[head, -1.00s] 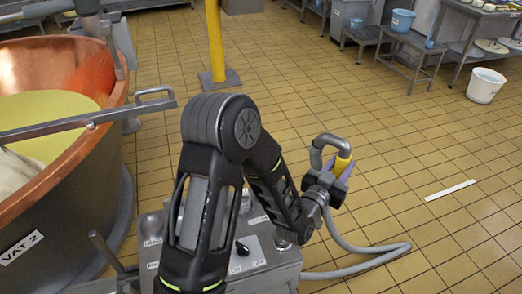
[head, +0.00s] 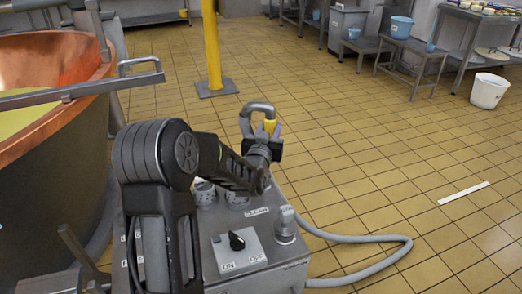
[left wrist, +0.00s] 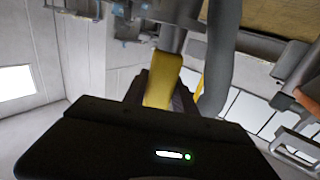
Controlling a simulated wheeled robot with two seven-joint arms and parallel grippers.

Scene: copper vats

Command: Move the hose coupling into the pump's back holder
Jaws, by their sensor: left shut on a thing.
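The hose coupling (head: 269,127) has a yellow grip and a bent grey pipe. My left gripper (head: 266,141) is shut on the yellow grip and holds it upright, above the back right part of the pump. In the left wrist view the yellow grip (left wrist: 163,80) sits between the fingers, with a grey pipe beside it. The grey pump (head: 222,274) stands in front of me, with a black ON/OFF switch and round fittings on top. My arm hides part of its back, so I cannot tell clearly which fitting is the back holder. My right gripper is not in view.
A grey hose (head: 385,241) loops over the tiled floor right of the pump. A copper vat (head: 50,150) stands at the left, with a metal bar (head: 80,90) across it. A yellow post (head: 211,50) stands behind. The floor at the right is mostly clear.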

